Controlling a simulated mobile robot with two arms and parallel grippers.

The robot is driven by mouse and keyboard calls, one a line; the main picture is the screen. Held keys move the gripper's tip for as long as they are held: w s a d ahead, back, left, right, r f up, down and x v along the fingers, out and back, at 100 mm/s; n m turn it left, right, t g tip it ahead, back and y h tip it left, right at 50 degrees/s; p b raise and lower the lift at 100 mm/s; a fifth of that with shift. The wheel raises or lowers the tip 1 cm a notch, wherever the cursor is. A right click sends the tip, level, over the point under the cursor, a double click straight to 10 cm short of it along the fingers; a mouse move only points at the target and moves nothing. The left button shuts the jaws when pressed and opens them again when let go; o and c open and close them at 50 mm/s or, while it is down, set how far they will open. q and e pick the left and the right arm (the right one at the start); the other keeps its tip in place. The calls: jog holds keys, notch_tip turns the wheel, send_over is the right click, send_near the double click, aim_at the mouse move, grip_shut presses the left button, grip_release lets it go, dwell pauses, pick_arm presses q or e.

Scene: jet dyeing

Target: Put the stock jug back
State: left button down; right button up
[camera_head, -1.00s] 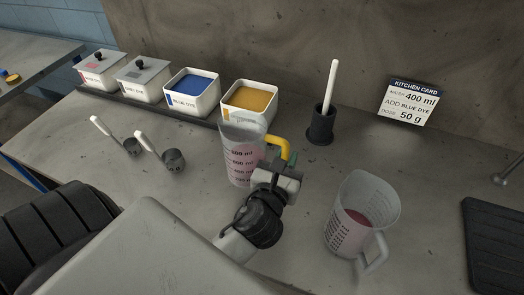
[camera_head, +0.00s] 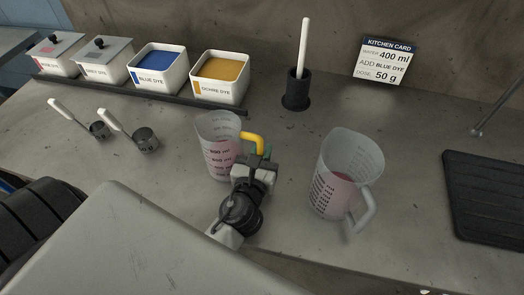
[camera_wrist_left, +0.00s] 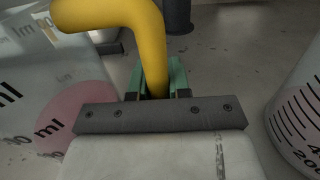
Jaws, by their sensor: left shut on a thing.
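A clear measuring jug (camera_head: 216,148) with a yellow handle (camera_head: 253,141) and ml markings stands upright near the middle of the counter in the head view; I cannot tell whether its base touches the counter. My left gripper (camera_head: 262,163) is shut on its handle. In the left wrist view the yellow handle (camera_wrist_left: 146,40) runs down between the green-padded fingers (camera_wrist_left: 160,82), and pink liquid shows in the jug (camera_wrist_left: 75,115). A second clear jug (camera_head: 343,175), with a pale handle and pink liquid, stands to the right. My right gripper is not in view.
Several dye boxes, including blue (camera_head: 160,75) and ochre (camera_head: 218,78), stand at the back left. Two scoops (camera_head: 146,141) lie in front of them. A black pot (camera_head: 296,90) holds a white-handled tool. A card (camera_head: 388,60) stands behind; a black mat (camera_head: 490,195) lies right.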

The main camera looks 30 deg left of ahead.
pick_arm(q)
jog(key=shift+f, duration=0.15)
jog(key=c, duration=1.1)
grip_release()
jog(key=shift+r, duration=0.35)
jog(key=b+v, duration=0.1)
jog(key=v, duration=0.2)
jog(key=b+v, duration=0.2)
jog(key=v, duration=0.2)
jog(key=b+v, duration=0.1)
jog(key=v, duration=0.3)
jog(key=shift+s+f+b, duration=0.25)
jog(key=shift+f+b, duration=0.05)
jog(key=shift+s+r, duration=0.15)
jog(key=shift+s, duration=0.15)
